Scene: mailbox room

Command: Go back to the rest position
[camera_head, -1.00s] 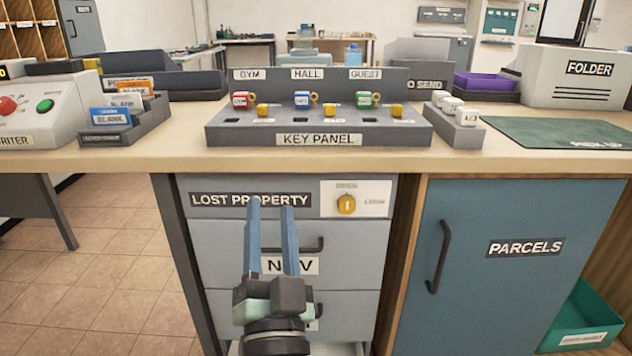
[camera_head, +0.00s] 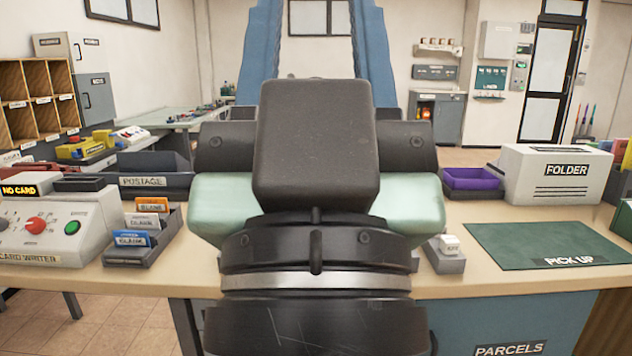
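My gripper (camera_head: 316,30) is raised large in the middle of the head view, close to the camera. Its two blue fingers point up, spread wide apart at the top of the picture. Only wall and a window show between them, so it is open and empty. The fingertips are cut off by the top edge. My gripper's body hides the middle of the counter (camera_head: 468,280), and the key panel is not visible behind it.
On the left stand the card writer (camera_head: 60,228) and a rack of blank cards (camera_head: 150,240). On the right are a small grey block holder (camera_head: 443,262), a green pick-up mat (camera_head: 540,246), a purple tray (camera_head: 470,178) and the folder machine (camera_head: 555,175). The parcels door (camera_head: 490,320) is below.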

